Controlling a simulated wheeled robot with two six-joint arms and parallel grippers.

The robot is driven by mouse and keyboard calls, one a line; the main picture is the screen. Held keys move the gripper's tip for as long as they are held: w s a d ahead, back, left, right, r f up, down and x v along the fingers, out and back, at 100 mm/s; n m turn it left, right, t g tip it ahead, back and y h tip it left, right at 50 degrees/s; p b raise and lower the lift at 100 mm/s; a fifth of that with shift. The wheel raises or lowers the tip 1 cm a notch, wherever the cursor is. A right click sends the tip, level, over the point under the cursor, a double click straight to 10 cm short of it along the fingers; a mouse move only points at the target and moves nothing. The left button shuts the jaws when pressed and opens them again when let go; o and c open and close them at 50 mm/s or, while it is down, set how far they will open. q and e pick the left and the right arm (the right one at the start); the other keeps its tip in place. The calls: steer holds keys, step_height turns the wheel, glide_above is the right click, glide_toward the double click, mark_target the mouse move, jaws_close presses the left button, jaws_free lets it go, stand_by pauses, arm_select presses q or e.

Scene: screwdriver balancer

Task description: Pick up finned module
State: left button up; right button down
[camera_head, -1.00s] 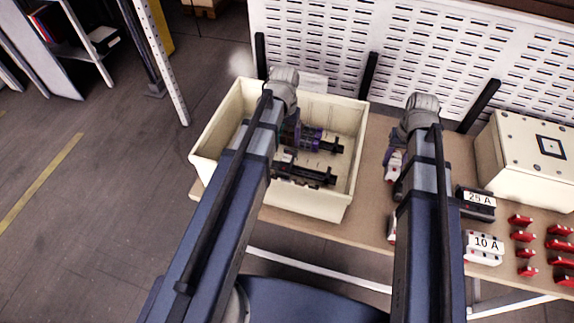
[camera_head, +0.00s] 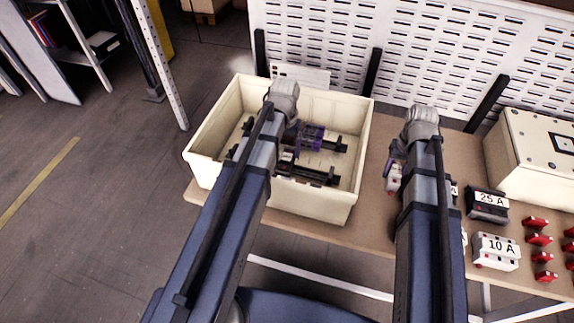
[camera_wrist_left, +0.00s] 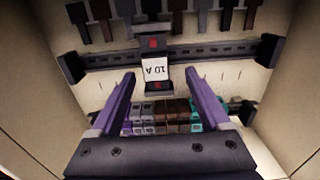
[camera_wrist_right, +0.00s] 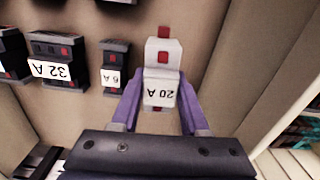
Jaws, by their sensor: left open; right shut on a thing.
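No part in view can be told for certain to be the finned module. My left gripper (camera_head: 310,137) is inside the cream bin (camera_head: 365,150), open. In the left wrist view its purple fingers stand apart on either side of a dark module with a white "10 A" label (camera_wrist_left: 157,72) on a black rail (camera_wrist_left: 215,52). A row of grey, brown and teal blocks (camera_wrist_left: 165,115) shows lower, between the fingers. My right gripper (camera_wrist_right: 160,95) is shut on a white module labelled "20 A" (camera_wrist_right: 161,88), over the table right of the bin.
Dark modules labelled "32 A" (camera_wrist_right: 60,70) and "6 A" (camera_wrist_right: 112,78) are beside the right gripper. A "25 A" module (camera_head: 488,203), a "10 A" white module (camera_head: 495,250) and several red parts (camera_head: 538,240) are on the table's right. A cream box (camera_head: 530,150) stands behind them.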

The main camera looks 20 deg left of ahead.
mark_target(287, 156)
arm_select(q)
steer(key=shift+s+d+f+b, duration=0.1)
steer(key=shift+d+f+b, duration=0.05)
steer(key=shift+f+b, duration=1.2)
steer(key=shift+s+d+f+b, duration=0.1)
steer(key=shift+f+b, duration=1.15)
steer(key=shift+f, duration=0.05)
arm_select(e)
steer(key=shift+f, duration=2.65)
arm_select(q)
steer(key=shift+r, duration=0.1)
arm_select(e)
steer(key=shift+r, duration=0.1)
arm_select(q)
steer(key=shift+c, duration=0.3)
jaws_close()
